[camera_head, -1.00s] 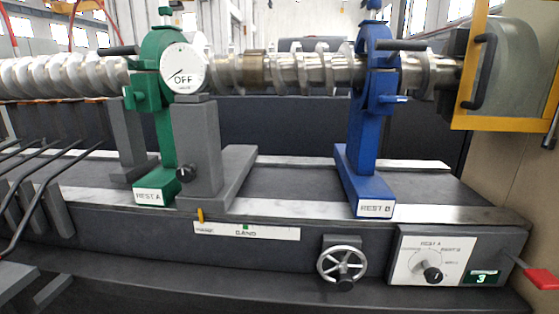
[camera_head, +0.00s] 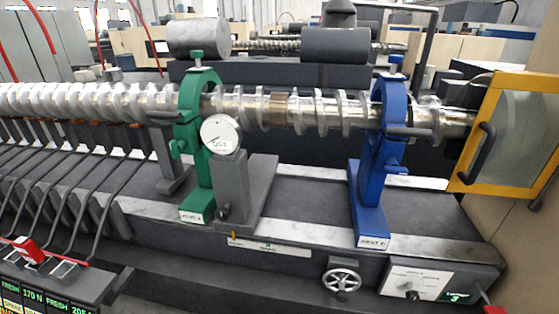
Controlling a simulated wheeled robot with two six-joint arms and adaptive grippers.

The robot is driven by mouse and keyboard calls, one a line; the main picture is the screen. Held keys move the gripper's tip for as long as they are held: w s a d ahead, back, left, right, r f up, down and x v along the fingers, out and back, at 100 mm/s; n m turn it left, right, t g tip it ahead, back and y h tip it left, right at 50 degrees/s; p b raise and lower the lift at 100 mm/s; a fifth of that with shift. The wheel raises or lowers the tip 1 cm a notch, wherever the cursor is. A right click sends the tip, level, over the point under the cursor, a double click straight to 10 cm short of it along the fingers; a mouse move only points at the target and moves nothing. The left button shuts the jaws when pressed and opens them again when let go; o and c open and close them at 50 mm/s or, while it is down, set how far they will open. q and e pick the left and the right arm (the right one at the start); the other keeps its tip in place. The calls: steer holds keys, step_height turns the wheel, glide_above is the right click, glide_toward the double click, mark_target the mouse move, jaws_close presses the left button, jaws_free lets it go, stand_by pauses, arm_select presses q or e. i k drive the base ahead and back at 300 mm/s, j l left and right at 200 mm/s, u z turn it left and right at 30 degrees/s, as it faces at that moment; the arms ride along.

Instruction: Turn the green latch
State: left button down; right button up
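The green rest (camera_head: 197,140) stands upright around the silver screw shaft (camera_head: 330,112), left of centre in the head view. It carries a white label at its foot. A small green latch handle (camera_head: 178,148) sticks out from its left side, below the shaft. A dark grey bar (camera_head: 165,115) also sticks out to the left at shaft height. A round white dial (camera_head: 220,134) on a grey stand hides part of the rest's right side. Neither of my grippers is in view.
A blue rest (camera_head: 388,140) holds the shaft further right. A yellow-framed guard (camera_head: 515,135) closes the right end. A handwheel (camera_head: 342,281) and a knob panel (camera_head: 418,282) sit on the front. Several dark levers (camera_head: 75,190) crowd the left front.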

mark_target(175, 147)
steer(key=u, duration=0.7)
